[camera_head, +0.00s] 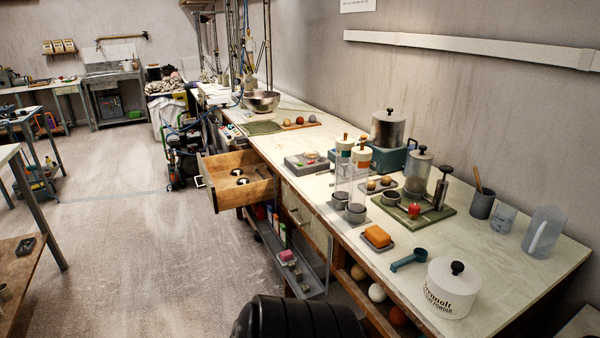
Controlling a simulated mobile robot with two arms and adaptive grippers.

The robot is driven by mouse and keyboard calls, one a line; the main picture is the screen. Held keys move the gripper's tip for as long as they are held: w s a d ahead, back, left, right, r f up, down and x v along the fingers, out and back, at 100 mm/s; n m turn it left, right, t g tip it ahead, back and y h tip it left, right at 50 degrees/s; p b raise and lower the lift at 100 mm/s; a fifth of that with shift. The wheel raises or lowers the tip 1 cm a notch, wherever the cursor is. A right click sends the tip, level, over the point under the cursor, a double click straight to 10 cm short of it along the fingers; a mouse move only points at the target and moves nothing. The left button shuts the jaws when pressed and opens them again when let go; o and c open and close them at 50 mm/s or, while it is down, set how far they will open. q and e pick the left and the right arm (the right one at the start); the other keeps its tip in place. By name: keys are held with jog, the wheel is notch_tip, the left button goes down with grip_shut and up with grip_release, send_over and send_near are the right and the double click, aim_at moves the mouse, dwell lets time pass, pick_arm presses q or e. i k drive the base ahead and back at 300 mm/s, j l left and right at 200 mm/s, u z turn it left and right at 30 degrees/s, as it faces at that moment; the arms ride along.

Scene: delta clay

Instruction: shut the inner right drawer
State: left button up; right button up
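A wooden drawer (237,163) in the front of the long workbench stands pulled well out over the floor. Neither of my grippers shows in the head view.
The workbench top (490,248) holds jars, clear cylinders, cups and a white pot (451,292). A low shelf (293,275) with small items is below the drawers. A dark ribbed rounded object (300,320) fills the bottom middle. Open floor (150,270) lies left of the bench.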

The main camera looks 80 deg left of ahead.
aim_at(224, 192)
jog(key=k+u, duration=0.15)
jog(key=u, duration=0.2)
jog(key=k+u, duration=0.15)
jog(key=u, duration=0.25)
jog(key=k+j+u, duration=0.1)
jog(key=u, duration=2.25)
